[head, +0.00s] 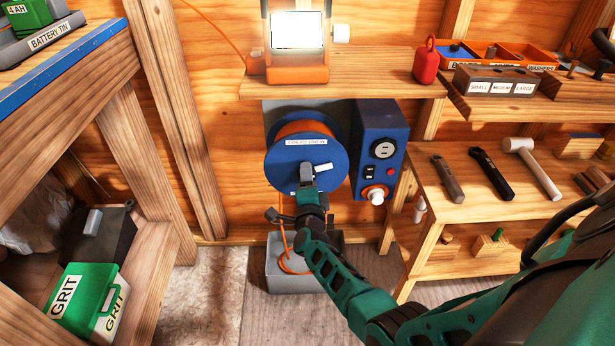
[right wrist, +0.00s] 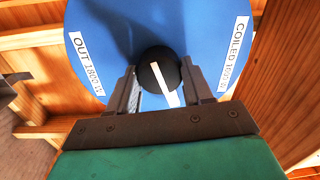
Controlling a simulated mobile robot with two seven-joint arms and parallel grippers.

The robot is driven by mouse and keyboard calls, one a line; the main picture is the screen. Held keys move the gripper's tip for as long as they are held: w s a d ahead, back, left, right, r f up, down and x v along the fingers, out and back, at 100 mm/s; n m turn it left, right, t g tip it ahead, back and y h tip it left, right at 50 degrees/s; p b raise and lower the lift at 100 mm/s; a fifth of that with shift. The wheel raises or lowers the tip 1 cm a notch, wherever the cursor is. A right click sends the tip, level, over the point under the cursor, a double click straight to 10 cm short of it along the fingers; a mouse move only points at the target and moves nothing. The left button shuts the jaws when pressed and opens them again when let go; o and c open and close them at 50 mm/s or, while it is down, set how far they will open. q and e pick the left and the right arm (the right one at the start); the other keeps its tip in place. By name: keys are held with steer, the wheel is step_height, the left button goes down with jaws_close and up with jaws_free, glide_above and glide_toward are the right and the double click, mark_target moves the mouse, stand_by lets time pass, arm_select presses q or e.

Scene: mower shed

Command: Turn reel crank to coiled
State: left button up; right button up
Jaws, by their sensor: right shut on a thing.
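The blue cord reel (head: 285,168), with orange cord behind its face, hangs below the wooden shelf. My right gripper (head: 306,178) is at the reel face and is shut on the crank. In the right wrist view, a round black knob (right wrist: 152,76) with a white bar sits between the fingers (right wrist: 158,92). The reel face there carries the label "OUT 1800 W" (right wrist: 85,68) at left and "COILED 1000 W" (right wrist: 234,56) at right. My left gripper is out of view.
A blue outlet box (head: 381,140) is close at the reel's right. A grey bin (head: 292,268) with orange cord stands below. A lit work lamp (head: 297,50) and red can (head: 426,62) are on the shelf above. Tools lie on the right bench (head: 480,205).

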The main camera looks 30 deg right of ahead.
steer(key=shift+r+n+p, duration=0.1)
steer(key=shift+n+p, duration=1.55)
steer(key=shift+n, duration=5.85)
steer(key=o, duration=1)
steer(key=shift+o, duration=0.2)
steer(key=shift+s, duration=0.1)
